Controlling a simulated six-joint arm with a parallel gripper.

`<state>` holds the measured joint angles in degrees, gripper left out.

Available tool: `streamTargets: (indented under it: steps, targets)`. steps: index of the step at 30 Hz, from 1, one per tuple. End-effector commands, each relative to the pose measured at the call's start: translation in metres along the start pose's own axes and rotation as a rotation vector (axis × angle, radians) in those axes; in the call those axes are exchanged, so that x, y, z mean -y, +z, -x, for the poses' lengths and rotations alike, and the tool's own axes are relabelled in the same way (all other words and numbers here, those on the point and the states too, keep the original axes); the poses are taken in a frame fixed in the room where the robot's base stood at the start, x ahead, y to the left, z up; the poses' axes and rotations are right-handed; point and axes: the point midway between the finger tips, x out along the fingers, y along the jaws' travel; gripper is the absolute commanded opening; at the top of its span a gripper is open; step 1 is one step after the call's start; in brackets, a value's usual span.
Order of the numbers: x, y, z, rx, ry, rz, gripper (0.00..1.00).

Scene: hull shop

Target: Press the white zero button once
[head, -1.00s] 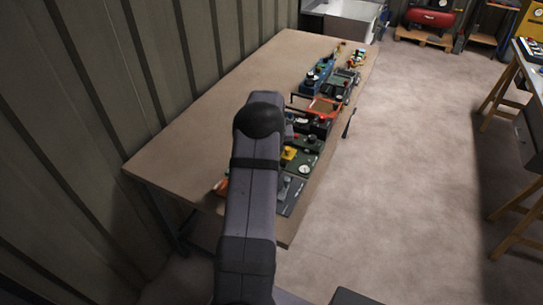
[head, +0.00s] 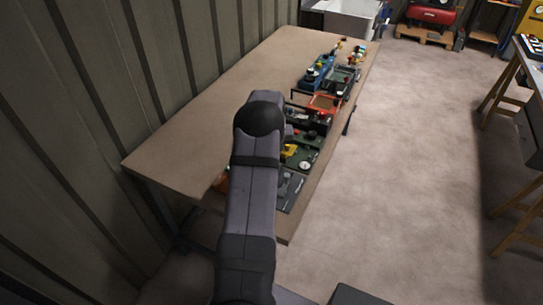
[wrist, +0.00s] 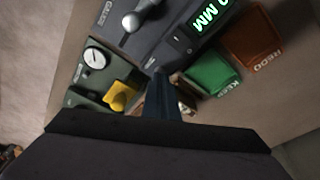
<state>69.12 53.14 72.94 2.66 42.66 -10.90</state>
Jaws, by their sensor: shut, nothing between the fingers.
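In the wrist view my gripper (wrist: 160,78) is shut and empty, its dark blue fingers pointing at the lower edge of the dark grey gauge unit (wrist: 160,45). The unit carries the word GAUGE, a lever with a pale ball end (wrist: 131,22), and a lit green display (wrist: 208,15) ending in "0 MM", cut off by the frame. No white zero button can be made out for sure; it may be hidden by the fingers or out of frame. In the head view my arm hides the gripper and part of the gauge unit (head: 290,190).
A green KEEP bin (wrist: 208,73) and an orange REDO bin (wrist: 252,38) stand right of the fingers. A green box with a white dial (wrist: 96,58) and a yellow part (wrist: 120,96) lie left. The bench (head: 215,90) has clear room at its left.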

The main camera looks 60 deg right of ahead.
Motion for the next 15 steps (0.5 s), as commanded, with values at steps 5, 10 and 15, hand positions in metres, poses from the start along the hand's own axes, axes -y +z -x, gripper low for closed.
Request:
streamTargets:
  steps: [5,10,15]
  targets:
    - [0.000,-0.003,0.014,-0.001,0.000,0.000,0.00]
    - [0.000,-0.005,0.026,0.000,0.000,0.000,0.00]
    - [0.000,-0.008,0.038,0.000,0.000,0.000,0.00]
